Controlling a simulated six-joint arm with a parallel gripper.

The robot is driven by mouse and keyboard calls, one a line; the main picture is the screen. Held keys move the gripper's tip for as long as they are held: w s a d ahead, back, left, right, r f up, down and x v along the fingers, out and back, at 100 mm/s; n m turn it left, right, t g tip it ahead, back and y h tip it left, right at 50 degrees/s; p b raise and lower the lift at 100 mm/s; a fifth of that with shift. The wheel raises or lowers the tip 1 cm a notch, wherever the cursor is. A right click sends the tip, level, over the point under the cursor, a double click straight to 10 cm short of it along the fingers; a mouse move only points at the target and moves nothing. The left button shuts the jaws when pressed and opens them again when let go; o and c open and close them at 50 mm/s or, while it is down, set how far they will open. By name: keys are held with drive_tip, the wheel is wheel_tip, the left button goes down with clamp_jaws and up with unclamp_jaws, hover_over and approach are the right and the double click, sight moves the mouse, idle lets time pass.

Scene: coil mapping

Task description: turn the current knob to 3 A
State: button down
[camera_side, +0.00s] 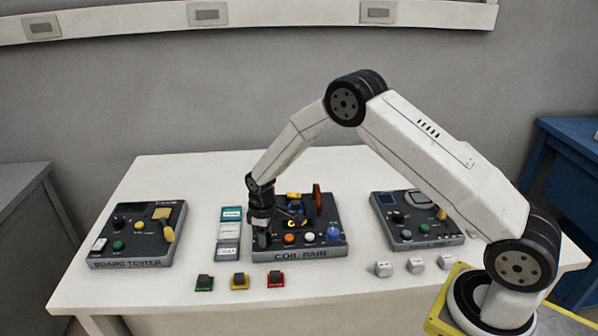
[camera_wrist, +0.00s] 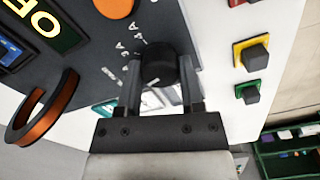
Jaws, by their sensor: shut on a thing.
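The current knob (camera_wrist: 160,65) is a round black knob on the dark coil panel. In the wrist view white marks with "A" labels lie beside it; the numbers are too blurred to read surely, and I cannot tell where it points. My gripper (camera_wrist: 163,88) is shut on the knob, one finger on each side. In the side view my gripper (camera_side: 262,238) reaches down at the left part of the panel marked COIL PAIR (camera_side: 298,254) and hides the knob.
A copper-coloured ring (camera_wrist: 45,115) stands on the panel, near a display with yellow letters (camera_wrist: 45,25). An orange button (camera_side: 289,239) is right of my gripper. Label cards (camera_side: 230,231) lie left of the panel; green, yellow (camera_side: 240,281) and red blocks stand in front.

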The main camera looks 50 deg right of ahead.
drive_tip(key=m, duration=0.5)
drive_tip(key=shift+m, duration=0.3)
drive_tip(key=m, duration=0.5)
drive_tip(key=shift+m, duration=0.3)
drive_tip(key=shift+c, duration=1.1)
unclamp_jaws()
drive_tip(key=shift+r, duration=0.2)
drive_tip(key=shift+r, duration=3.75)
